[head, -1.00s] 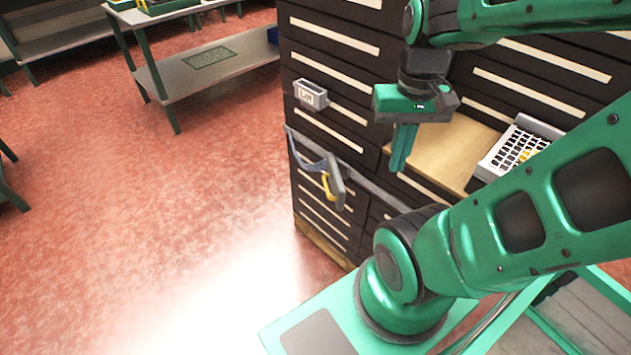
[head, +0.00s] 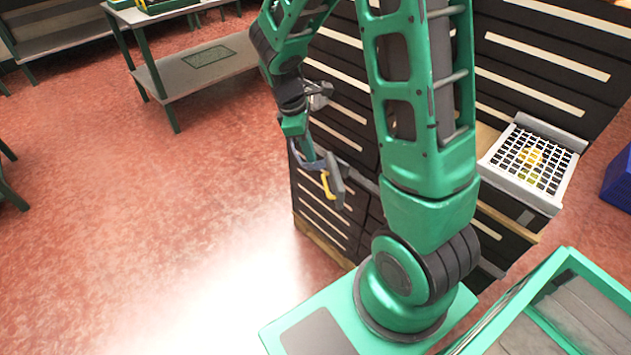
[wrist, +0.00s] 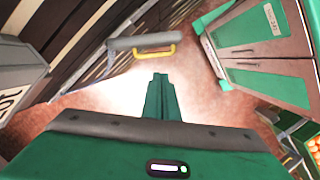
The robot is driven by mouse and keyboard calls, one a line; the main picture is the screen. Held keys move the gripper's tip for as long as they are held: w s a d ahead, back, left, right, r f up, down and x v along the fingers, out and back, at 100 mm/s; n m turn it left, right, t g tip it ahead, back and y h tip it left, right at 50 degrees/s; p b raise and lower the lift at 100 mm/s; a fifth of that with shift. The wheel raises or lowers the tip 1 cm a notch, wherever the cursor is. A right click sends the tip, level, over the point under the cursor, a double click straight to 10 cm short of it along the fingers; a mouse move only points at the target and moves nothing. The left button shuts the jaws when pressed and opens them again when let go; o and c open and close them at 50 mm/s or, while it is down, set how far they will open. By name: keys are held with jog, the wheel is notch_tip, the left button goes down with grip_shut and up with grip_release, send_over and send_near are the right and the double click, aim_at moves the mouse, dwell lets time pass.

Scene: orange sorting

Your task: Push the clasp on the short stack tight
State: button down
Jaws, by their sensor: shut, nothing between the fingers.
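The clasp (head: 337,180) is a grey lever with a yellow loop (head: 325,186), on a strap (head: 360,180) across the dark drawer stack (head: 322,213). In the wrist view the clasp (wrist: 146,42) sticks out from the drawer fronts, its yellow loop (wrist: 155,52) just beyond the fingertips. My gripper (head: 312,157) is shut and empty, just up and left of the clasp in the head view. In the wrist view my gripper (wrist: 160,78) points at the loop. I cannot tell whether it touches. My arm hides part of the stack and strap.
A grey label holder (wrist: 18,85) is close on the left in the wrist view. A white grid-topped crate (head: 532,160) stands on the right. A steel bench (head: 195,65) stands at the back left. A green cabinet (wrist: 262,55) is across the floor. Red floor left of the stack is clear.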

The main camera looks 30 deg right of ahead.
jog(key=w+a+f+n, duration=0.3)
jog(key=f, duration=0.2)
jog(key=s+d+f, duration=0.2)
jog(key=d+f, duration=0.3)
jog(key=f, duration=0.3)
jog(key=shift+s+d+f, duration=0.35)
jog(key=shift+d, duration=0.05)
jog(key=shift+a, duration=0.1)
jog(key=shift+s+n, duration=0.1)
jog(key=shift+n, duration=0.2)
